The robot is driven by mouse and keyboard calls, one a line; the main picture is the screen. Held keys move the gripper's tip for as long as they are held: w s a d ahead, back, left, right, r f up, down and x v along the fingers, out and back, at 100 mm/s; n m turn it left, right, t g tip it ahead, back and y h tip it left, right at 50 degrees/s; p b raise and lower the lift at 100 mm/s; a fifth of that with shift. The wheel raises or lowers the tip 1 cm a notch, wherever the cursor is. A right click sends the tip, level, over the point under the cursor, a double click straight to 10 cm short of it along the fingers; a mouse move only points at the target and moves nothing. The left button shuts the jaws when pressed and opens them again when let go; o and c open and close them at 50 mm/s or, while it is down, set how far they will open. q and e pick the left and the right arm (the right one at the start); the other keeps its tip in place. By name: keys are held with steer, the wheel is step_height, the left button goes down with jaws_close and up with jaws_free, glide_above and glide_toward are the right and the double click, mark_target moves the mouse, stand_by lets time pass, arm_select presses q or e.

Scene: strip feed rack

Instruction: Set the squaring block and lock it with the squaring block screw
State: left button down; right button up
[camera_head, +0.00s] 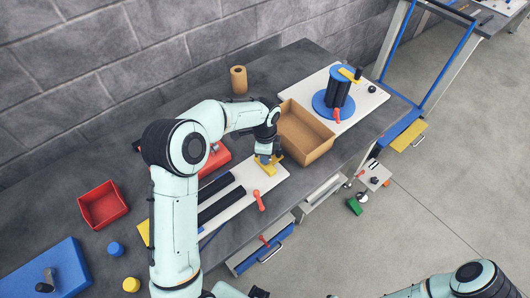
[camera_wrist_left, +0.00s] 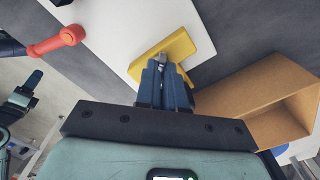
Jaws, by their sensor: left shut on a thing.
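The yellow squaring block (camera_head: 272,168) sits at the far end of the white board (camera_head: 240,190) on the bench; it also shows in the left wrist view (camera_wrist_left: 180,46). My left gripper (camera_head: 265,157) points down at the block. In the left wrist view its fingers (camera_wrist_left: 164,72) are shut on a small grey metal piece (camera_wrist_left: 163,59) at the block, which looks like the squaring block screw. The fingers hide most of it. I cannot tell how deep it sits. At the bottom edge, a dark tip (camera_head: 258,292) may be my right gripper; its jaws are not clear.
An open cardboard box (camera_head: 306,150) stands close right of the block. A red-handled lever (camera_head: 258,200) sits at the board's front edge; two black strips lie along the board. A blue reel (camera_head: 325,105) stands behind, a red bin (camera_head: 102,205) at left.

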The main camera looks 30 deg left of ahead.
arm_select(q)
steer(key=m+p, duration=0.1)
steer(key=m, duration=0.2)
steer(key=shift+r+m, duration=0.15)
steer(key=shift+m, duration=0.15)
steer(key=shift+m+p, duration=0.8)
steer(key=shift+m, duration=1)
arm_select(e)
steer(key=shift+w+r, duration=1.7)
steer(key=shift+r, duration=0.25)
arm_select(q)
steer(key=c, duration=1.2)
jaws_free()
steer(key=shift+c, duration=0.2)
step_height(320, 180, up, 13)
steer(key=p, duration=0.1)
arm_select(e)
steer(key=shift+w+r+t, duration=0.3)
steer(key=shift+w+r, duration=0.35)
steer(key=shift+w, duration=0.1)
